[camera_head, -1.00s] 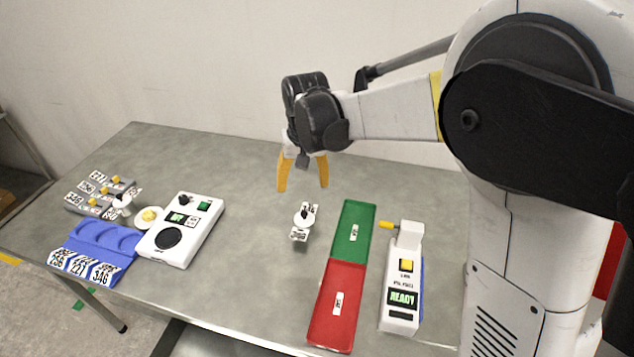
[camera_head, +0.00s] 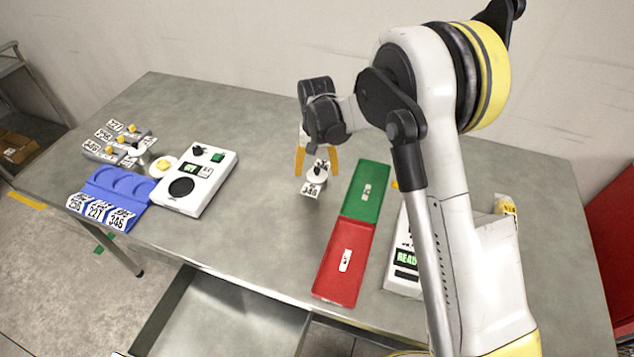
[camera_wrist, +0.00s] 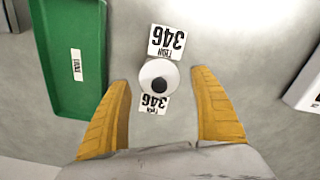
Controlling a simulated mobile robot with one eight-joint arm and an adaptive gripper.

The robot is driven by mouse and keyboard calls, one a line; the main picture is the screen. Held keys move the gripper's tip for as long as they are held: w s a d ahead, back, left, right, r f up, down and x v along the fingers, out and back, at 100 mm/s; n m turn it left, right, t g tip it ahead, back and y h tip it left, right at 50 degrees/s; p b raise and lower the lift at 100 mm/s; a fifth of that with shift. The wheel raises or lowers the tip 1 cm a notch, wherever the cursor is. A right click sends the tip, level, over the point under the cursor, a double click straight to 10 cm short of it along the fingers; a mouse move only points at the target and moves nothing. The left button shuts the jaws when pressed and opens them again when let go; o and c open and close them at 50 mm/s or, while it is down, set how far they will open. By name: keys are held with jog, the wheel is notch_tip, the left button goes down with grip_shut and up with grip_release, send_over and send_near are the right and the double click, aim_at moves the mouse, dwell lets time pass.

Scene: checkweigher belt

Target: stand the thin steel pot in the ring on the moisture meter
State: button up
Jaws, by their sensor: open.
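A small round pale lidded pot with a dark knob (camera_head: 318,172), apparently the thin steel pot, stands on the table between tags marked 346. It also shows in the wrist view (camera_wrist: 158,77). My gripper (camera_head: 316,163) is open above it, its yellow fingers either side of the pot in the wrist view. A white device with a green display and a dark round spot (camera_head: 181,187) stands to the left, apparently the moisture meter. I cannot make out a separate ring.
A green tray (camera_head: 378,180) and a red tray (camera_head: 358,236) lie right of the pot. My arm partly hides a white READY device (camera_head: 402,270). A blue three-hollow rack (camera_head: 106,205), small tagged pieces with yellow knobs (camera_head: 120,137) and a yellow-knobbed white disc (camera_head: 155,172) are left. A drawer (camera_head: 250,310) stands open in front.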

aim_at(317, 176)
notch_tip(317, 176, down, 4)
jog(key=shift+b, duration=0.55)
jog(key=shift+r, duration=0.1)
jog(key=c, duration=1.5)
jog(key=shift+o, duration=0.2)
jog(key=shift+r, duration=0.1)
jog(key=shift+r+p, duration=0.65)
jog(key=shift+r, duration=0.8)
jog(key=s+d+r+p, duration=0.3)
jog(key=d+r, duration=0.5)
jog(key=d, duration=0.3)
jog(key=shift+s, duration=0.55)
